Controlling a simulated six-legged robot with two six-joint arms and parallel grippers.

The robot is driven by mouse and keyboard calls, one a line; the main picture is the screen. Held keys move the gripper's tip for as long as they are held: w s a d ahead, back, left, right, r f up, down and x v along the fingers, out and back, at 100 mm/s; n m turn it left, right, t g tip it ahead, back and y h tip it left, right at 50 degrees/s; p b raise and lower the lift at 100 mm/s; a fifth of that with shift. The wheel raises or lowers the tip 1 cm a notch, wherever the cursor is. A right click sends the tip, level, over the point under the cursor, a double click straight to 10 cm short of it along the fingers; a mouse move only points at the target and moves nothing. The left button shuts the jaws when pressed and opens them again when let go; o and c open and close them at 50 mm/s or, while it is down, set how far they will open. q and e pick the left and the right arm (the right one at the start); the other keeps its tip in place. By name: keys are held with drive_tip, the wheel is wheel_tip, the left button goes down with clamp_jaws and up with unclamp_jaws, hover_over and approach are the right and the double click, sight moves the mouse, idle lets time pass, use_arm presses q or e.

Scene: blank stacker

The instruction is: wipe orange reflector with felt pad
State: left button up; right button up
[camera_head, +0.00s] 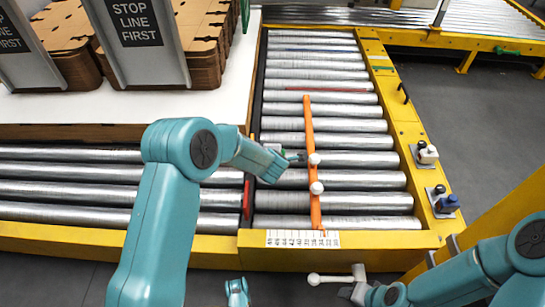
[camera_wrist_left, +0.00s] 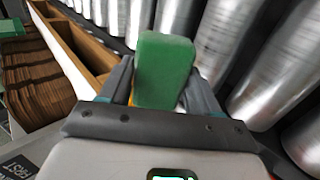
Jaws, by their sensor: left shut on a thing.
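A green block, which looks like the felt pad (camera_wrist_left: 163,70), is clamped between the fingers of my left gripper (camera_wrist_left: 160,95) in the left wrist view. In the head view my left gripper (camera_head: 296,158) is over the rollers, close to the long orange bar (camera_head: 309,130); I cannot tell whether they touch. The pad is barely visible there. A small orange-yellow patch shows beside the pad in the wrist view, mostly hidden. I cannot clearly pick out the orange reflector. My right gripper (camera_head: 350,289) is at the bottom right, beside a white-knobbed lever; its fingers are unclear.
Yellow conveyor frame (camera_head: 405,120) borders the metal rollers (camera_head: 320,85). White (camera_head: 427,153) and blue (camera_head: 446,203) devices sit on its right rail. Cardboard stacks (camera_head: 195,45) and sign plates (camera_head: 140,40) stand at upper left. White knobs stick up from the orange bar.

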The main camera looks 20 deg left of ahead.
use_arm(q)
drive_tip(key=shift+s+a+b, duration=0.25)
drive_tip(key=shift+a+b, duration=0.05)
drive_tip(key=shift+a, duration=0.7)
